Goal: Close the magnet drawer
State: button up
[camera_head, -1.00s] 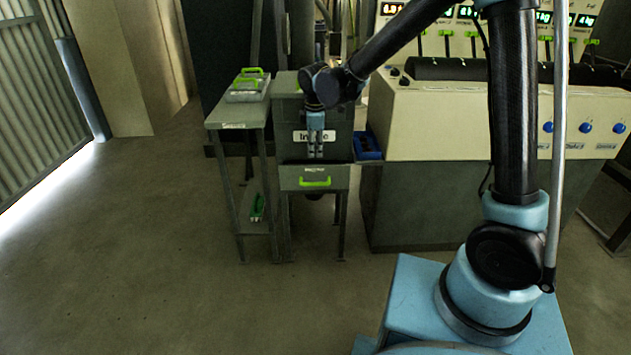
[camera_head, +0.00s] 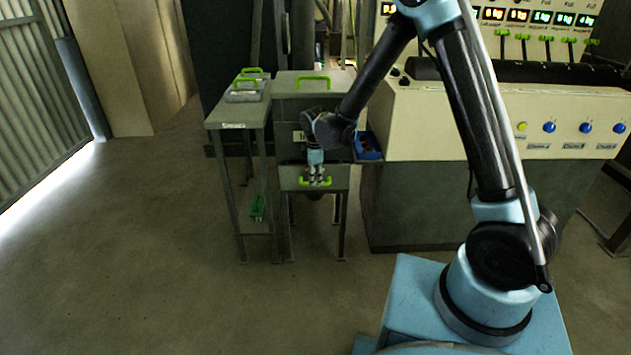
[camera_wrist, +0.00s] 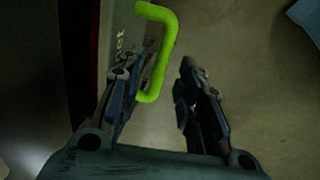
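The magnet drawer (camera_head: 338,178) is a grey front with a bright green handle (camera_head: 328,182), low on the grey inlet box (camera_head: 290,106). It appears to stick out from the box; how far is hard to tell. My gripper (camera_head: 316,178) points down at the handle and hides part of it and the drawer's label. In the wrist view my gripper (camera_wrist: 158,92) is open, its fingers apart. The green handle (camera_wrist: 164,50) reaches between them, closer to the left finger. The labelled drawer front (camera_wrist: 123,30) is on the left, partly hidden by that finger.
A narrow grey side table (camera_head: 233,112) with green-handled items stands left of the box. A blue bin (camera_head: 368,145) sits to its right, beside the large control console (camera_head: 425,120). The floor in front is clear.

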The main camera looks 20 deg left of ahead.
jog(key=shift+w+f, duration=0.2)
jog(key=shift+f, duration=0.85)
grip_shut()
jog(key=shift+w+a, duration=0.3)
jog(key=shift+w, duration=0.4)
jog(key=shift+w+a, duration=0.35)
jog(key=shift+w, duration=0.4)
jog(key=shift+w+a, duration=0.3)
jog(key=shift+w, duration=0.4)
grip_release()
jog(key=shift+w, duration=0.1)
jog(key=shift+r, duration=0.15)
